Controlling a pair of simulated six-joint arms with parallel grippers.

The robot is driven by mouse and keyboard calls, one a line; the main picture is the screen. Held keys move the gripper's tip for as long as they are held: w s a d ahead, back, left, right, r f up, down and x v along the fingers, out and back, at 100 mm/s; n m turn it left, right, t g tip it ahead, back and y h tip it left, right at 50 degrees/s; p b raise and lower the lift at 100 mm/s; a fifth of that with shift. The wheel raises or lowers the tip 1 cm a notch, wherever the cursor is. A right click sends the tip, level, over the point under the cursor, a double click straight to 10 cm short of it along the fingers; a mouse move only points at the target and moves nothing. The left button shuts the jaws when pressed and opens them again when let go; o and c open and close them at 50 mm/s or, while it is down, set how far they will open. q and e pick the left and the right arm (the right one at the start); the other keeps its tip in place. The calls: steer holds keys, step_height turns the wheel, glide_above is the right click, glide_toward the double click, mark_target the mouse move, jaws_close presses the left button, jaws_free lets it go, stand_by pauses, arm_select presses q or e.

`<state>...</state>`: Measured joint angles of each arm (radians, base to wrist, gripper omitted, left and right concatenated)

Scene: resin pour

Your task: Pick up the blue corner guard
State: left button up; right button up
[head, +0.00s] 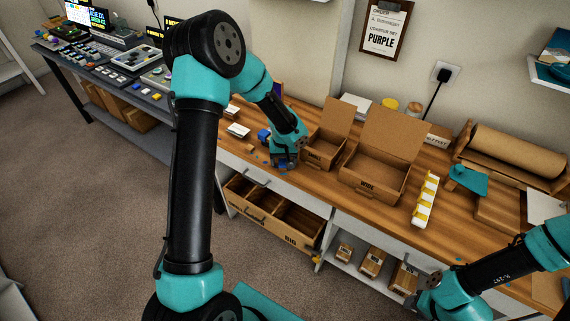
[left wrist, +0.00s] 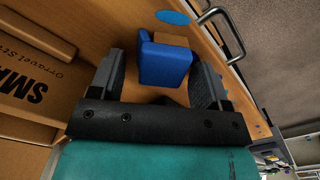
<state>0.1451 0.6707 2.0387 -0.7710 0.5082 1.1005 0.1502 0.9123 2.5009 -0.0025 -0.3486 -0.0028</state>
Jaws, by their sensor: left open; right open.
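The blue corner guard (left wrist: 165,62) shows in the left wrist view between the two fingers of my left gripper (left wrist: 160,85). The fingers stand apart, with a visible gap on the guard's left; contact on the right is unclear. In the head view my left gripper (head: 284,160) is low over the wooden bench, left of the small box. A blue thing (head: 264,135) shows just behind it; I cannot tell if it is the same guard. My right gripper (head: 425,303) is at the lower right, open, its fingers hard to make out.
A tan block (left wrist: 177,40) and a flat blue oval (left wrist: 172,17) lie beyond the guard. Open cardboard boxes, a small one (head: 322,151) and a larger one (head: 372,185), stand to the right. A drawer handle (left wrist: 222,32) is close at the bench front.

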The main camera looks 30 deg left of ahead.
arm_select(q)
steer(key=shift+c, duration=0.5)
steer(key=c, duration=0.9)
